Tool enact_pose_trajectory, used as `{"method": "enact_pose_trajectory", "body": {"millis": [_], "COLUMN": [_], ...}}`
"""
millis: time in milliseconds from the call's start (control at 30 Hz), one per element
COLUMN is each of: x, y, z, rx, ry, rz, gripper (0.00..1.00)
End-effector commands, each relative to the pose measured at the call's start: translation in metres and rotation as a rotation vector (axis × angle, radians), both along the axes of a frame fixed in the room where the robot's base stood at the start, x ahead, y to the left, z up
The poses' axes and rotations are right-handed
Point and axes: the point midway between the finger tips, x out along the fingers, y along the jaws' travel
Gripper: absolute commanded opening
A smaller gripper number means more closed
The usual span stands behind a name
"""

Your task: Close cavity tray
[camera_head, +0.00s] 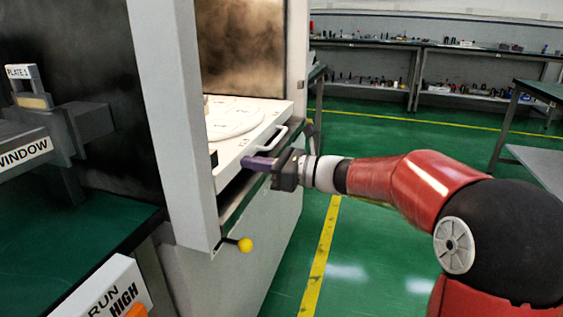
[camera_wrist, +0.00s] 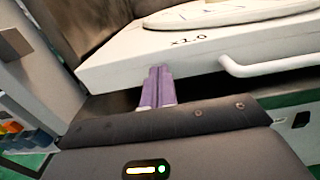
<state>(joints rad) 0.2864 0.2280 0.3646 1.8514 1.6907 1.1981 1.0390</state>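The white cavity tray (camera_head: 238,145) sticks out of the front of the machine in the head view, with a round plate on top and a white bar handle (camera_head: 266,140) on its front face. In the wrist view the tray's front face (camera_wrist: 200,52) is marked "x1.0", and the handle (camera_wrist: 270,68) is to the right. My gripper (camera_head: 258,163) is at the tray's front, below and left of the handle. Its purple fingers (camera_wrist: 157,88) appear together with nothing between them. Their tips reach the tray's front face; I cannot tell whether they touch it.
The machine's pale upright (camera_head: 170,110) stands left of the tray. A lever with a yellow knob (camera_head: 245,244) juts out below. A dark gap lies under the tray. Green floor (camera_head: 370,235) is open to the right, with benches (camera_head: 420,60) at the back.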

Motion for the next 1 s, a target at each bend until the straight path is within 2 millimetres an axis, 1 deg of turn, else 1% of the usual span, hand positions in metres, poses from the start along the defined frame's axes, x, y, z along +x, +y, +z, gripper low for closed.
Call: {"method": "enact_pose_trajectory", "body": {"millis": [33, 200, 400, 600, 1000], "x": [0.002, 0.010, 0.015, 0.016, 0.017], "y": [0.010, 0.032, 0.046, 0.048, 0.046], "z": [0.001, 0.001, 0.000, 0.000, 0.000], "rx": [0.000, 0.000, 0.000, 0.000, 0.000], "ry": [0.000, 0.000, 0.000, -0.001, 0.000], "rz": [0.005, 0.002, 0.001, 0.000, -0.002], "gripper": [0.00, 0.00, 0.00, 0.00, 0.00]}}
